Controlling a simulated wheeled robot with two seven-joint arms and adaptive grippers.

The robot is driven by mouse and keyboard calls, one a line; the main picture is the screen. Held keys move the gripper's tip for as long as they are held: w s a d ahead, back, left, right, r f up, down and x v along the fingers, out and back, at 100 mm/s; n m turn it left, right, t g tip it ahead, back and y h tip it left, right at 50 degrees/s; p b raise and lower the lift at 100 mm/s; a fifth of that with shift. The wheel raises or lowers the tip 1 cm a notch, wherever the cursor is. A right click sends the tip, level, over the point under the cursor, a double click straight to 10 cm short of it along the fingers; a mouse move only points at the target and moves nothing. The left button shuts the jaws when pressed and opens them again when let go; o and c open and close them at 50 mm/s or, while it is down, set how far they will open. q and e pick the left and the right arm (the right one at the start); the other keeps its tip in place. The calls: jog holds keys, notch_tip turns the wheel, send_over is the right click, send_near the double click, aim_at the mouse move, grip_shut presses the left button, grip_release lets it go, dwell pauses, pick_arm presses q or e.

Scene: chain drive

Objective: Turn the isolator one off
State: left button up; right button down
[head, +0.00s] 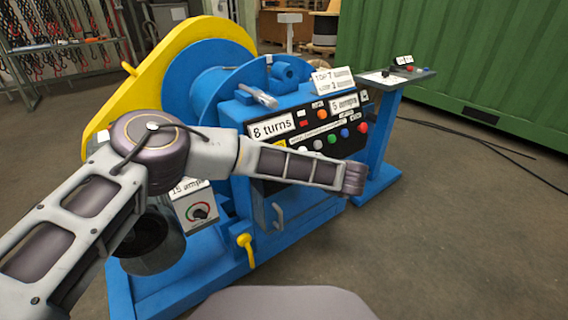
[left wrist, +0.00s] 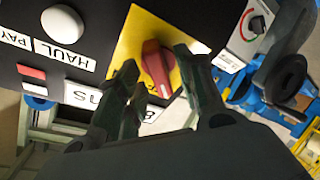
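In the left wrist view a red rotary handle (left wrist: 155,68) sits on a yellow plate (left wrist: 136,40) on the black control panel. I take it to be the isolator; no number on it is readable. My left gripper (left wrist: 156,60) is open, with one dark finger on each side of the handle. I cannot tell whether the fingers touch it. In the head view my left arm crosses in front of the panel (head: 320,128) and hides the handle and the gripper. Only a sliver of yellow plate (head: 280,143) shows above the arm. My right gripper is not in view.
The panel carries several coloured buttons and signs, including "8 turns" (head: 271,126) and "5 amps" (head: 344,104). A white knob (left wrist: 63,23) is near the handle. A dial box (head: 197,208) is lower left on the blue winch. A blue stand (head: 380,125) is to the right.

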pick_arm(q)
jog(key=v, duration=1.2)
dwell(0.3)
dwell(0.4)
